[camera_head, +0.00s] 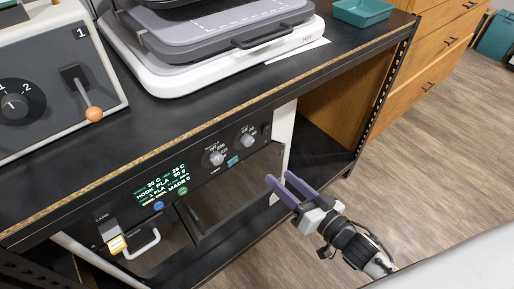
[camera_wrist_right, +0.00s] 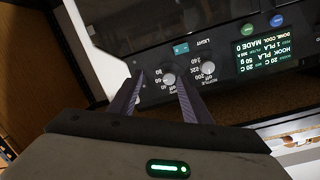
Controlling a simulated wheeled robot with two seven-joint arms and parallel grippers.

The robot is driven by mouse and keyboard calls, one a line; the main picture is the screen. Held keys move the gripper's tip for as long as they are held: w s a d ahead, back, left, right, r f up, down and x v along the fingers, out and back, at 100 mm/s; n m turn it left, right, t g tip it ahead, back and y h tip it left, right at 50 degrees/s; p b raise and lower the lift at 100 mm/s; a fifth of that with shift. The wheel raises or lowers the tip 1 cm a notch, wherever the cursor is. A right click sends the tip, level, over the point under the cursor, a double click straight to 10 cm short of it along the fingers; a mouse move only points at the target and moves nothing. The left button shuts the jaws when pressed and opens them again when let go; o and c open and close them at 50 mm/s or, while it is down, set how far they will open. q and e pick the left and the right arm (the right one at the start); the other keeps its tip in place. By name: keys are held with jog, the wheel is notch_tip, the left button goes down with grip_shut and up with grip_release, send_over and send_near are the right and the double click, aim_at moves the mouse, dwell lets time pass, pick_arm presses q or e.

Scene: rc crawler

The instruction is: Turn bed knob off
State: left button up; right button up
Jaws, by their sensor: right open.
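A black control panel (camera_head: 180,180) on the machine under the worktop carries two pale round knobs. The knob that I take for the bed knob (camera_head: 247,141) is the right one; its label is too small to read surely. The left knob (camera_head: 216,158) has a numbered dial. My right gripper (camera_head: 280,181) is open and empty, below and right of the knobs, apart from the panel. In the right wrist view, the bed knob (camera_wrist_right: 168,79) appears between the two purple fingers (camera_wrist_right: 159,80), and the other knob (camera_wrist_right: 208,69) lies just right of them. My left gripper is out of view.
A green-lit display (camera_head: 163,185) and blue and green buttons sit left of the knobs. The worktop edge (camera_head: 200,124) overhangs the panel. Open floor (camera_head: 430,140) lies to the right.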

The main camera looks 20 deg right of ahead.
aim_at(250, 142)
jog(key=w+a+r, duration=0.1)
jog(key=w, duration=0.2)
jog(key=w+a+r+y, duration=0.1)
jog(key=w, duration=0.3)
jog(key=w+a+r+t+y+b, duration=0.1)
jog(key=w+a, duration=0.1)
jog(key=w, duration=0.2)
jog(key=shift+w, duration=0.2)
jog(key=c, duration=1)
